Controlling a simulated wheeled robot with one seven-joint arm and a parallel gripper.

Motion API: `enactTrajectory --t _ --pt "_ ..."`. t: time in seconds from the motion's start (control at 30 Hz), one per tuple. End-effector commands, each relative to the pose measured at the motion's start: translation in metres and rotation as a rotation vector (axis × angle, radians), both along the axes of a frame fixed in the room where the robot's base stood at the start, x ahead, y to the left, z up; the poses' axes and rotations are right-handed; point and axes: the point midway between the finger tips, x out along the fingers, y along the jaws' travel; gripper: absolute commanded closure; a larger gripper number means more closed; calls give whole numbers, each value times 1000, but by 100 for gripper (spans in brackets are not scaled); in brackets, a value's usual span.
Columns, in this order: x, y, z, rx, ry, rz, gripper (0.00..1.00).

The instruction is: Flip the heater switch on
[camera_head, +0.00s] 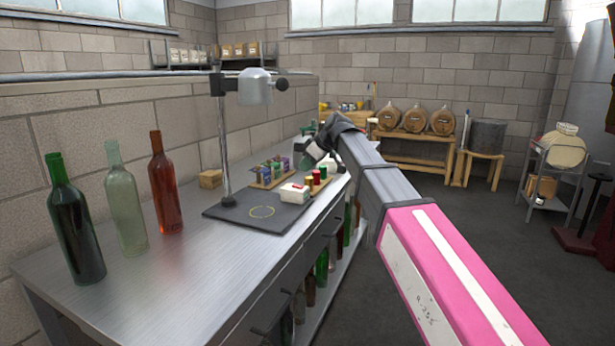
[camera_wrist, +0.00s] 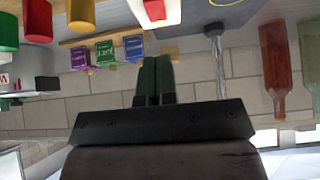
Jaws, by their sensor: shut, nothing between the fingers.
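The switch is a small white box (camera_head: 293,192) with a red patch on top, on the bench beside the dark mat. Which way the switch is set cannot be told. My gripper (camera_wrist: 155,60) is shut and empty, with its fingers pointing toward the box and apart from it in the picture. In the head view my gripper (camera_head: 308,160) is above and behind the box, partly hidden by my wrist.
A stand with a grey head (camera_head: 255,87) rises from the dark mat (camera_head: 245,212), left of the box. A rack of small coloured pots (camera_head: 270,173) and red and yellow capsules (camera_head: 316,178) are close by. Three bottles (camera_head: 125,200) stand at the left. The front bench top is clear.

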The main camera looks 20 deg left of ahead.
Motion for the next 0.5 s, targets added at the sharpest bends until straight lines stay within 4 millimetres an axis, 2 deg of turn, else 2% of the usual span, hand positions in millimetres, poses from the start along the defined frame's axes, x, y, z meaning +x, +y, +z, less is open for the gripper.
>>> enactTrajectory --t 0.03,0.2,0.5 --pt "-1 -13 6 -1 0 -3 100" --pt "-4 -41 28 0 -1 -3 100" --pt "-7 -73 53 -1 1 -1 100"
